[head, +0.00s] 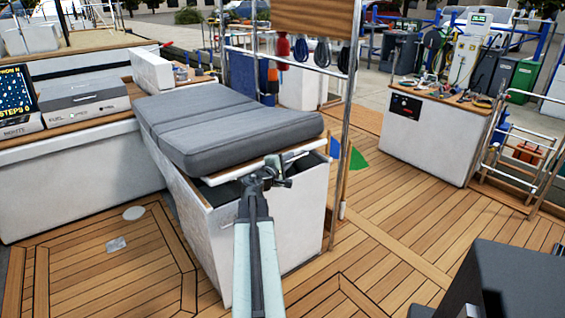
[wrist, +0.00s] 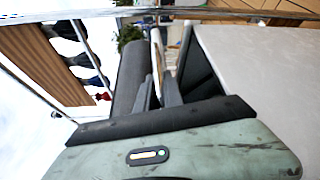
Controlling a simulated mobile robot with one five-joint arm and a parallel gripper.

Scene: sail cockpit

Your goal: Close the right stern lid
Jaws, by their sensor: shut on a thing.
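The stern lid (head: 226,178) is a white, wood-edged panel under a thick grey cushion (head: 225,125). It sits tilted a little above the white locker box (head: 290,225), with a dark gap under its front edge. My gripper (head: 273,172) is at that front edge and shut on it. In the wrist view, which is turned sideways, my gripper's dark fingers (wrist: 158,92) are on either side of the pale lid edge (wrist: 157,55). The grey cushion (wrist: 127,75) is left of it, and the locker wall (wrist: 260,65) is at right. The locker's inside is mostly hidden.
A metal post (head: 345,120) stands close to the locker's right corner, with green and blue flags beside it. A white cabinet (head: 425,140) with tools stands at back right. Teak deck (head: 400,225) is free at right. A bench with boxes (head: 85,105) is at left.

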